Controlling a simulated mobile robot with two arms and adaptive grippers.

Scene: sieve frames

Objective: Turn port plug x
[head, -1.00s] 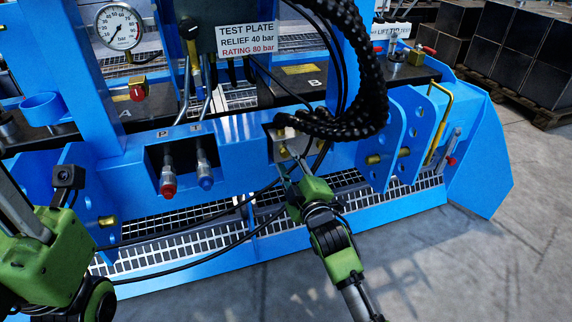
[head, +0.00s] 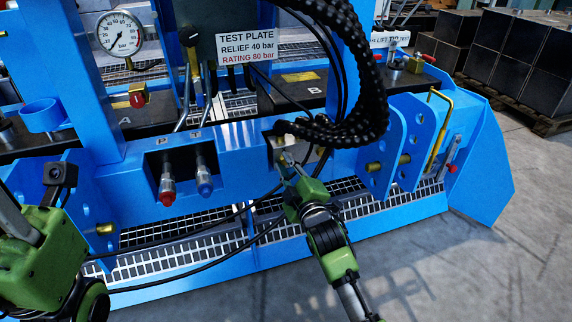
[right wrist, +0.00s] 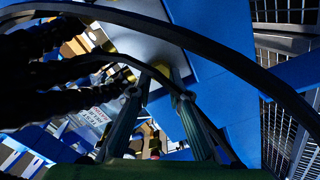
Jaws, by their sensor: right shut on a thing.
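A pale metal port block (head: 279,141) sits in the blue crossbeam, under the black hose bundle. My right gripper (head: 289,161) reaches up to its lower front from below and is shut on a small part there, seemingly the port plug. That part is mostly hidden by the fingers, and no x mark can be read. In the right wrist view both fingers (right wrist: 158,88) point at the metal block (right wrist: 140,42), with a bit of yellow beside the right finger. Only my left arm shows at lower left in the head view; its fingertips are out of sight.
A thick black hose bundle (head: 372,85) hangs just above the right gripper, and a thin black hose crosses close in front in the wrist view. Red (head: 167,187) and blue (head: 204,180) couplings sit left. A pressure gauge (head: 119,33) and a test plate sign (head: 249,47) stand above.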

